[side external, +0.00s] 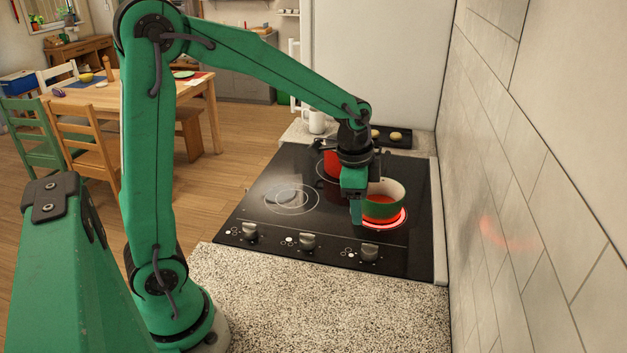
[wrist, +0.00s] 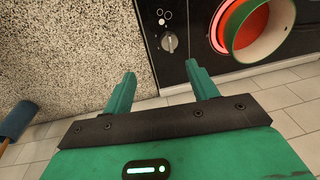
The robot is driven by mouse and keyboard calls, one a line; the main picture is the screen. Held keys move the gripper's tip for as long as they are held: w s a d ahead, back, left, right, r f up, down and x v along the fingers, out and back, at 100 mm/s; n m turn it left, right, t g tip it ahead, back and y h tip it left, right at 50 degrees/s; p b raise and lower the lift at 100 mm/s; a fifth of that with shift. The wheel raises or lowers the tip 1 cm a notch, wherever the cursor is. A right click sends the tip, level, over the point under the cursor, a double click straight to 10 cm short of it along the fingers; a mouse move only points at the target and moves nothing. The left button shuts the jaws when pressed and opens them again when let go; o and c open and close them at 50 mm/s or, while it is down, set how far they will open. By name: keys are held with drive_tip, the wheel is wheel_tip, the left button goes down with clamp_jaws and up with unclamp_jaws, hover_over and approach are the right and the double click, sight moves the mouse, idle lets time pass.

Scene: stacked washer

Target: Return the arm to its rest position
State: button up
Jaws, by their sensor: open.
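My arm is green and stands on the speckled counter in the side view. It is bent over the black stovetop, with my gripper (side external: 355,215) pointing down beside a green and cream pot (side external: 384,199). The pot sits on a glowing red burner, with red contents inside. In the wrist view my gripper (wrist: 162,88) has its two green fingers apart, with nothing between them. There the pot (wrist: 262,32) and its red burner (wrist: 218,28) lie beyond the right finger. Whether a finger touches the pot cannot be told.
The black stovetop (side external: 262,222) has several knobs (side external: 307,241) along its front. A red pot (side external: 332,163) stands on a rear burner, partly hidden by my arm. A white mug (side external: 315,121) is behind. A tiled wall (side external: 540,190) bounds the right.

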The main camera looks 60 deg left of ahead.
drive_tip(key=s+r+n+t, duration=0.1)
drive_tip(key=s+r+n, duration=0.2)
drive_tip(key=s, duration=0.3)
drive_tip(key=s+r+n+t, duration=0.1)
drive_tip(key=s+r+n, duration=0.1)
drive_tip(key=s, duration=0.3)
drive_tip(key=s+d+r+n+t, duration=0.1)
drive_tip(key=s+r+n, duration=0.2)
drive_tip(key=s, duration=0.3)
drive_tip(key=shift+s+r+n+t, duration=0.3)
drive_tip(key=shift+r+t, duration=0.1)
